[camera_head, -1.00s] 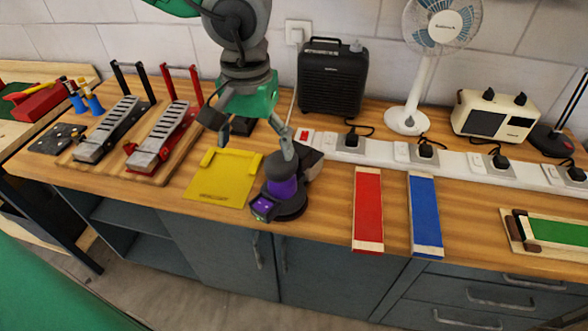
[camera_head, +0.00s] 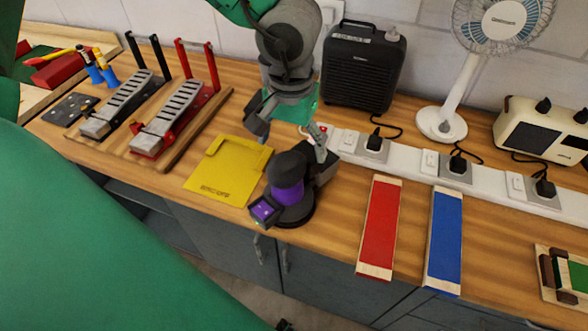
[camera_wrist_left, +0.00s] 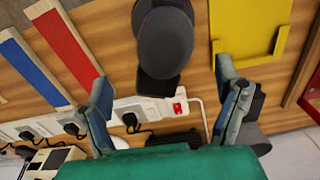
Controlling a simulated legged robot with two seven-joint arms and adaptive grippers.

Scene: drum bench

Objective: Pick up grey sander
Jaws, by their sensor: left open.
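The grey sander (camera_head: 287,187), dark grey with a purple band and a purple-lit front, stands upright on the bench right of a yellow tray. It also shows from above in the left wrist view (camera_wrist_left: 165,42). My left gripper (camera_head: 288,142) is open just behind and above the sander, with one finger on each side in the picture. In the left wrist view its fingertips (camera_wrist_left: 160,72) are spread wide, with the sander's dark body ahead between them and nothing held. The gripper's palm is partly hidden by its arm. My right gripper is not in view.
The yellow tray (camera_head: 230,170) lies left of the sander. A white power strip (camera_head: 400,160) runs behind it. Red (camera_head: 380,228) and blue (camera_head: 444,240) sanding boards lie to the right. A black speaker-like box (camera_head: 362,68) and a white fan (camera_head: 440,122) stand at the back.

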